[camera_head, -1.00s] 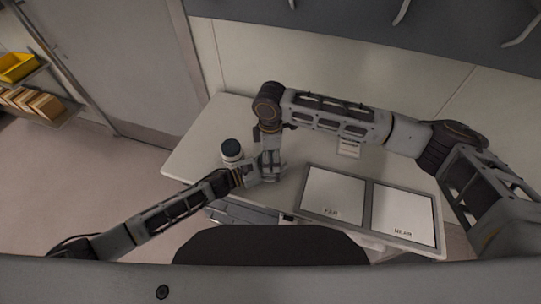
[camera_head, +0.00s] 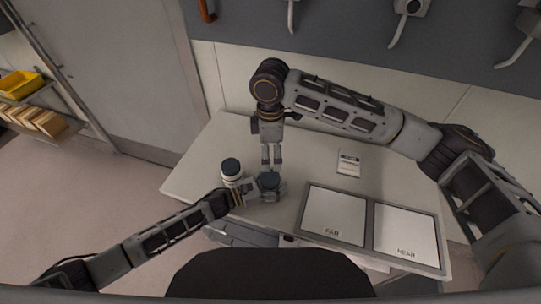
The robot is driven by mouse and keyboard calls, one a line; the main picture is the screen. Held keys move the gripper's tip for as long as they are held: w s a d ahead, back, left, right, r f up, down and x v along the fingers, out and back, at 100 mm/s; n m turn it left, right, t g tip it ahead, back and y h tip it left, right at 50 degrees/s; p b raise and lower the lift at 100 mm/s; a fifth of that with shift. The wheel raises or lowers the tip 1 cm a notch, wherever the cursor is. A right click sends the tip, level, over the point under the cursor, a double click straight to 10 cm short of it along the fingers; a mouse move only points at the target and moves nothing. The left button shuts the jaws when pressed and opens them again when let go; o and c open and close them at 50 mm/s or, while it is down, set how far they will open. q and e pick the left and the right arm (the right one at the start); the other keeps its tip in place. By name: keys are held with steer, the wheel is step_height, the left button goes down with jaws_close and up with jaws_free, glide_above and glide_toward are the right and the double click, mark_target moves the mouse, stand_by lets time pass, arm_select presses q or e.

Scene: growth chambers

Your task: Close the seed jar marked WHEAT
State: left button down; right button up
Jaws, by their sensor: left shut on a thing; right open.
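A small jar (camera_head: 270,194) with a dark round lid on top (camera_head: 269,180) stands near the front left of the white worktop. My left gripper (camera_head: 264,190) is shut on this jar's body from the left. My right gripper (camera_head: 272,162) is open and empty, pointing down just behind and above the lid. A second jar (camera_head: 231,180), white with a dark lid (camera_head: 231,165), stands just left of my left gripper. No lettering on either jar can be read, and I cannot tell how tightly the held jar's lid sits.
A framed tray with two white panels, FAR (camera_head: 334,216) and NEAR (camera_head: 405,238), lies to the right on the worktop (camera_head: 205,150). A small labelled card (camera_head: 348,163) is behind it. A shelf with a yellow bin (camera_head: 20,84) is far left.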

arm_select(q)
steer(key=shift+f, duration=0.25)
steer(key=shift+c, duration=0.6)
jaws_free()
steer(key=shift+r, duration=0.2)
steer(key=shift+r, duration=5)
